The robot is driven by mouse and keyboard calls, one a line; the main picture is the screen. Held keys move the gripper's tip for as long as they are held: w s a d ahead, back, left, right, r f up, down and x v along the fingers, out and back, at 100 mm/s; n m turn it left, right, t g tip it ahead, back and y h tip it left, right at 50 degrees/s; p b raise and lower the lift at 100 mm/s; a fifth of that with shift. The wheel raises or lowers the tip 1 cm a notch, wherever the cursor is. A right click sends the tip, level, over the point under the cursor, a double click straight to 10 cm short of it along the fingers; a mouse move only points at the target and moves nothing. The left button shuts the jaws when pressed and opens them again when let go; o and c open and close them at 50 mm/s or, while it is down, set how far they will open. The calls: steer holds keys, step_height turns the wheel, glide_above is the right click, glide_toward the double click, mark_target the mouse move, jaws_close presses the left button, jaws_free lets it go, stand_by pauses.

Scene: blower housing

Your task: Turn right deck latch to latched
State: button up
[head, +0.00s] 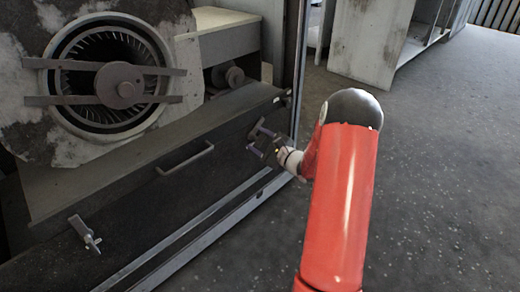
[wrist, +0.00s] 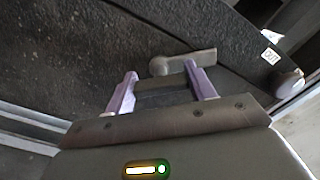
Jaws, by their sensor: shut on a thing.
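The right deck latch (wrist: 180,63) shows in the wrist view as a grey lever with a rounded end, against the dark deck panel. My gripper (wrist: 163,78) has its two purple fingers on either side of a dark grey piece just below this lever, and is shut on the latch. In the head view my gripper (head: 262,140) is at the right part of the panel, and it mostly hides the latch there. The latch's exact angle is hard to tell.
The dark deck panel (head: 150,218) carries a bar handle (head: 185,160) and a left latch (head: 85,233). A small knob (head: 286,97) sits near its right end, by a tag reading OUT (wrist: 270,57). A round blower (head: 105,75) stands above. Open floor (head: 440,180) lies right.

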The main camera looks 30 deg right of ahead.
steer(key=n+b, duration=0.1)
steer(key=n, duration=0.3)
steer(key=shift+f+n, duration=0.1)
steer(key=shift+n, duration=0.2)
steer(key=n, duration=0.5)
steer(key=shift+f, duration=0.1)
steer(key=shift+n, duration=0.3)
steer(key=o, duration=1.4)
steer(key=shift+s, duration=0.1)
steer(key=v, duration=0.7)
steer(key=shift+s+d, duration=0.1)
steer(key=shift+s, duration=0.25)
